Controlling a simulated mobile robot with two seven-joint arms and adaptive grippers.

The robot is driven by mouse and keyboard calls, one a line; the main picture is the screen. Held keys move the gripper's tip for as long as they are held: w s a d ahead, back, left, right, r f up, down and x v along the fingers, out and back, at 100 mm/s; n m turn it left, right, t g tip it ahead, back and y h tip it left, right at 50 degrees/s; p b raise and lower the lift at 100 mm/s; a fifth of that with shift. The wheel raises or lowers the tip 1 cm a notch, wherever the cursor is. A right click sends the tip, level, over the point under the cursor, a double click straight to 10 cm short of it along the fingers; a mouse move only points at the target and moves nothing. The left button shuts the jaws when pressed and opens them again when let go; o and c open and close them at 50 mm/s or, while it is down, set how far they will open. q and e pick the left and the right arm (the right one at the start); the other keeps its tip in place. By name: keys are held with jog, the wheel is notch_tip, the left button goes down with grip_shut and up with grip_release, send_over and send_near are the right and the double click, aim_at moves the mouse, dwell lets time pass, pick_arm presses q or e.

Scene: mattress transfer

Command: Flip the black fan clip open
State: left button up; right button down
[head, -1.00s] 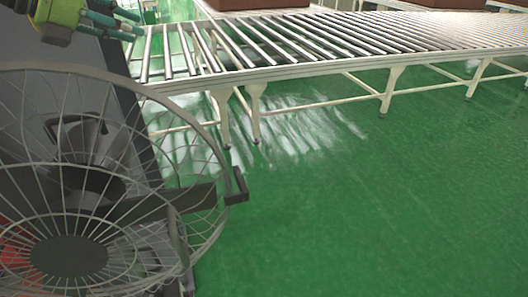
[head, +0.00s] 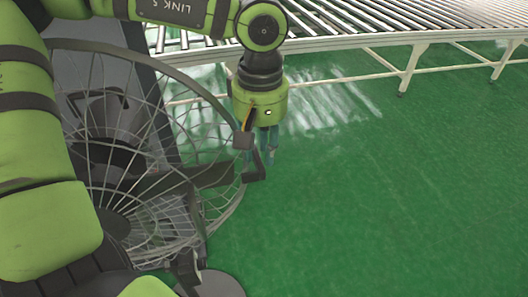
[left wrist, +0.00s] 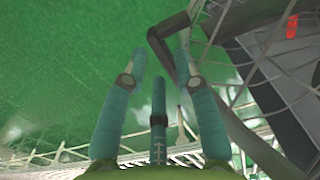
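The black fan clip (head: 254,173) is a small dark bracket on the right rim of the wire fan cage (head: 181,78). In the left wrist view the clip (left wrist: 157,42) shows as an angled bar just beyond the fingertips. My left gripper (head: 268,158) points down at the clip, its teal fingers beside and partly behind it. In the left wrist view the fingers of my left gripper (left wrist: 161,58) are spread, with nothing between them. The right fingertip looks very close to the clip; I cannot tell whether they touch. My right gripper is out of view.
The fan's cage fills the left, partly hidden by my green arm. A roller conveyor (head: 365,40) on pale legs runs along the back. The green floor (head: 400,200) to the right is clear.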

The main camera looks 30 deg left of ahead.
pick_arm(q)
notch_tip(320, 180, down, 2)
jog(key=shift+w+d+f+p, duration=0.1)
jog(key=shift+p, duration=0.2)
jog(key=shift+f, duration=0.5)
grip_shut()
